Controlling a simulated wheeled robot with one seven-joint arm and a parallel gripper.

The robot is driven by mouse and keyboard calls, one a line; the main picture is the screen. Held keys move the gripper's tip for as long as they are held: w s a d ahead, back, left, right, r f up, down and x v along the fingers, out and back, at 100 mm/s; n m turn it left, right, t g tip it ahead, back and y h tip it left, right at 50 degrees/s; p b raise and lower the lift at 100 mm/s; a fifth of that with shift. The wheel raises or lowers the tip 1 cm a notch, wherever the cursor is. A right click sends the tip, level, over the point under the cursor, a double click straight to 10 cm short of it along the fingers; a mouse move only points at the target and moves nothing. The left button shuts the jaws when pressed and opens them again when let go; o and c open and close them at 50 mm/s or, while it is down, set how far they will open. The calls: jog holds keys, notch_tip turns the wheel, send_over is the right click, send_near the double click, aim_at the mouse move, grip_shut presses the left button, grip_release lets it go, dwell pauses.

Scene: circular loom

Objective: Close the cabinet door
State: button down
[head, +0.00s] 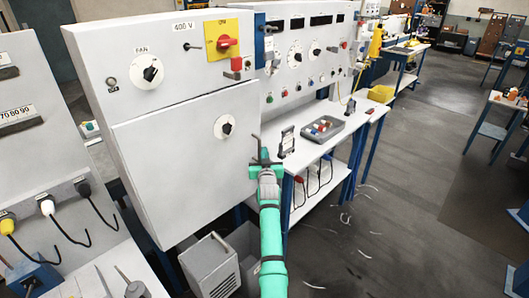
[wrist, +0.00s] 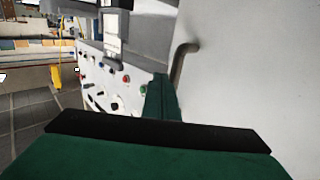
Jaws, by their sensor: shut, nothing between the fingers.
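The white cabinet (head: 90,60) stands at the left centre in the head view. Its large lower door (head: 170,165) carries a black knob near its upper right. A grey bent handle (head: 256,143) is at the door's right edge. In the wrist view the door (wrist: 260,70) fills the right side, with its handle (wrist: 180,62) near the middle. My green gripper (head: 266,168) is by the door's right edge, just below the handle. Its fingers (wrist: 160,98) are shut and empty, left of the handle.
A white workbench (head: 350,125) with a grey tray (head: 337,130) of coloured parts stands right of the cabinet. A grey box (head: 208,265) sits on the floor below the door. A panel with plugs and cables (head: 45,150) is at the left. The floor at right is largely open.

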jog(key=s+d, duration=0.7)
jog(key=d, duration=0.3)
jog(key=s+a+f+m, duration=0.1)
jog(key=s+a+f, duration=0.3)
jog(key=s+f, duration=0.3)
jog(key=s+a+f+m, duration=0.1)
jog(key=s+a+f, duration=0.2)
jog(key=s+f, duration=0.45)
jog(key=s+a+f, duration=0.2)
jog(key=s+f, duration=0.1)
jog(key=s, duration=0.5)
jog(key=s+a+f+m+g+h, duration=0.1)
jog(key=s+a+f, duration=0.15)
jog(key=s, duration=0.45)
jog(key=s+a+f, duration=0.1)
jog(key=s+f, duration=0.2)
jog(key=s, duration=0.5)
jog(key=s+r, duration=0.2)
jog(key=s, duration=2)
jog(key=s+d+r+n+g, duration=0.1)
jog(key=s+d+r+n, duration=0.1)
jog(key=s+r, duration=0.7)
jog(key=s, duration=0.4)
jog(key=shift+r, duration=0.2)
